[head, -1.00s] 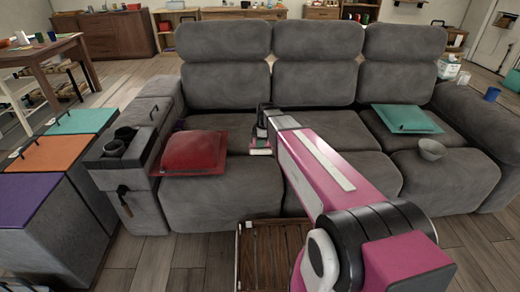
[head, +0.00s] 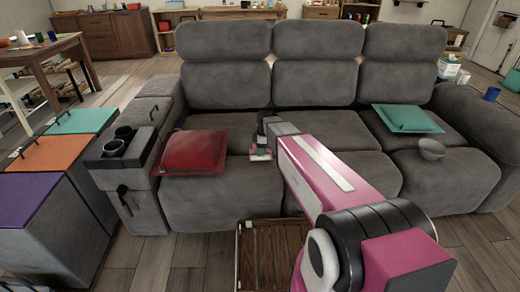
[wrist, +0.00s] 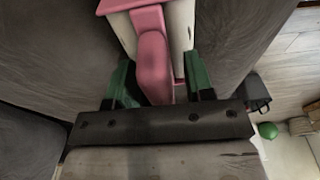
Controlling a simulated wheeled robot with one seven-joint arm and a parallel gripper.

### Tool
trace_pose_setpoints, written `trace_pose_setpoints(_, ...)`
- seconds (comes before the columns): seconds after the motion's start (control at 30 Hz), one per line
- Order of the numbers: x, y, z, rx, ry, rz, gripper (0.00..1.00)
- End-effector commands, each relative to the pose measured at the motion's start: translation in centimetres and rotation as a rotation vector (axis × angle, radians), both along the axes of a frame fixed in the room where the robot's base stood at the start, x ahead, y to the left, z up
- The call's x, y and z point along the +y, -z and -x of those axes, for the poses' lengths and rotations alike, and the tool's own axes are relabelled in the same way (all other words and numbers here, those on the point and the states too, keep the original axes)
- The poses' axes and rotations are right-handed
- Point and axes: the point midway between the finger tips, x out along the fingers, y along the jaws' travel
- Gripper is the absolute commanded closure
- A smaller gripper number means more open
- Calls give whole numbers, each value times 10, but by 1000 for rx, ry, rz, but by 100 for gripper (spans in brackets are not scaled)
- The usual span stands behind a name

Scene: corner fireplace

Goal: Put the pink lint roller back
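The pink lint roller (wrist: 153,62) shows large in the wrist view, with a pink handle and pale sides toward the top. In the head view my gripper (head: 261,150) is over the front of the sofa's middle seat, right of the red cushion. A small pink and white part of the lint roller shows at its tip there. My arm hides part of the middle seat.
The grey sofa (head: 228,200) fills the middle. A red cushion (head: 192,152), a teal cushion (head: 408,119) and a grey bowl (head: 431,149) lie on it. A slatted wooden crate (head: 270,255) stands on the floor in front. Colored-lid bins (head: 45,190) stand at left.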

Motion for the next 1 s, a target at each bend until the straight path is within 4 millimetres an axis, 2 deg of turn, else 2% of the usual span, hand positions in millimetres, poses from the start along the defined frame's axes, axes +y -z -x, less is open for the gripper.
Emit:
trace_pose_setpoints(0.17,0,-5,0,0,0,0,52)
trace_pose_setpoints(0.27,-2,-16,0,-1,0,0,52)
trace_pose_setpoints(0.7,-13,-90,0,-2,0,0,52)
trace_pose_setpoints(1.0,-18,-119,0,-1,0,0,52)
